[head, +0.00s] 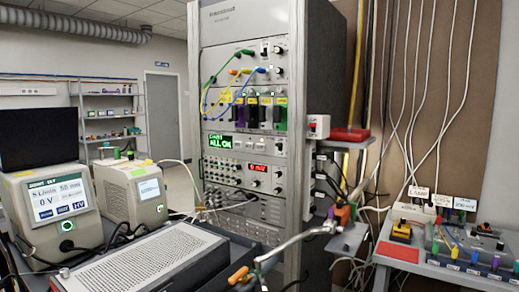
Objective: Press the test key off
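A tall grey instrument rack (292,150) stands in the middle. Its front holds several panels with knobs, coloured cables and small switches. A green display (220,141) on it appears to read "ALL ON", and a red numeric display (258,168) is lit below. No control is clearly readable as the test key at this size. A small white box with a red part (318,127) is on the rack's right side. A yellow box (401,231) sits on the right bench, beside a grey box with coloured connectors (465,245). Neither of my grippers is in view.
Two bench instruments with screens (52,212) (140,192) and a perforated grey box (150,262) fill the left foreground. White cables (415,100) hang on the right. The right bench (445,274) is crowded.

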